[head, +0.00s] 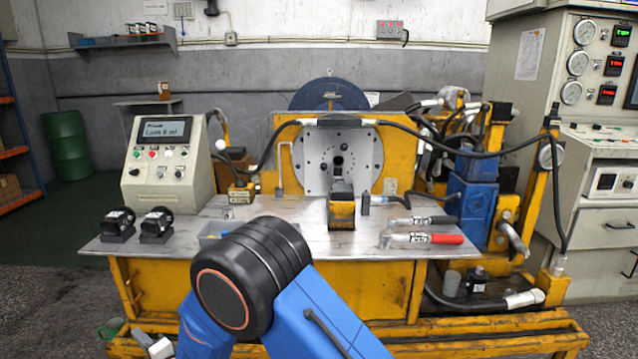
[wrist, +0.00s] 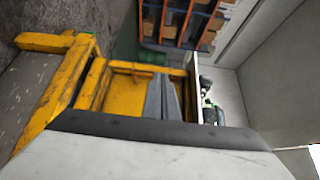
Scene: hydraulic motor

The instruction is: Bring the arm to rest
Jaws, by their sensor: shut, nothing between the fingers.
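My arm (head: 265,275) shows in the head view as blue links with a large black joint, in front of the yellow bench. My gripper (wrist: 163,88) shows in the wrist view as two grey fingers close together, with nothing between them. The fingers are in front of the bench's yellow frame (wrist: 120,98) and appear clear of it. In the head view the gripper cannot be made out clearly; a small pale part at the lower left, beside the arm, may belong to it.
A green drum (head: 67,145) stands at the back left. Dark floor is free at left.

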